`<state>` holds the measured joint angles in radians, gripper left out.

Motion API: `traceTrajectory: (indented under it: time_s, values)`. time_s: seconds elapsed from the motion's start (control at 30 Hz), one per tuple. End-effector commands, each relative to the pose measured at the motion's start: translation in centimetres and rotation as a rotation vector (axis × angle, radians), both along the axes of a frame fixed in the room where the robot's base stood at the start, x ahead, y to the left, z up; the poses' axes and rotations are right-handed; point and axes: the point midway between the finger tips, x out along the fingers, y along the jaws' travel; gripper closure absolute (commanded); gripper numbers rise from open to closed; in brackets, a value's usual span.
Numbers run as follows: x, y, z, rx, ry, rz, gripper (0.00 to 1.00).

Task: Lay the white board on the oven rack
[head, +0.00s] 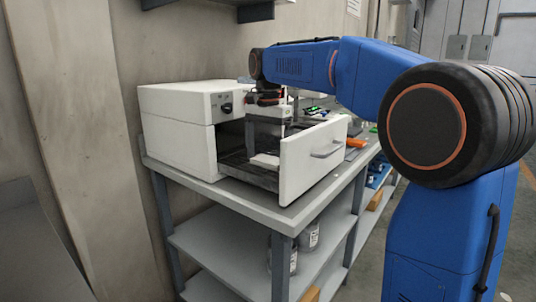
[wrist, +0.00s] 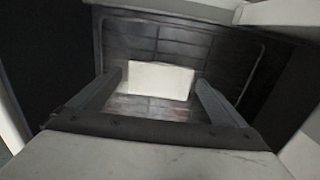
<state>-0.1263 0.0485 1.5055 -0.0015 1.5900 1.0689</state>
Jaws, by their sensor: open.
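The white board (wrist: 160,80) lies on the dark oven rack (wrist: 215,45) in the wrist view, between and beyond my gripper's fingers. In the head view the board (head: 265,160) shows as a small pale piece on the pulled-out rack (head: 240,168). My gripper (wrist: 158,95) is open and points down over the rack, with one finger on each side of the board. I cannot tell whether the fingers touch it. The white oven (head: 180,125) has its drawer front (head: 312,158) pulled out, with the rack behind it.
The oven stands on a grey bench (head: 245,200) with shelves below. Tins (head: 308,236) stand on a lower shelf. An orange object (head: 355,143) and other small items lie on the bench beyond the drawer front. A wall shelf (head: 255,12) hangs above.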

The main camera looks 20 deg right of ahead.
Motion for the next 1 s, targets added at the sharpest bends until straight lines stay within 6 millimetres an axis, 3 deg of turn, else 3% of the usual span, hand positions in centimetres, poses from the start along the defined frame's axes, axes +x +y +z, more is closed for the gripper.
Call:
traceTrajectory:
  time_s: [0.27,0.7,1.0]
  values:
    - [0.1,0.0,1.7,0.0,-0.002,0.0,0.04]
    - [0.1,0.0,9.8,0.0,-0.002,0.0,0.04]
    - [0.0,0.0,12.1,0.0,0.0,0.0,0.04]
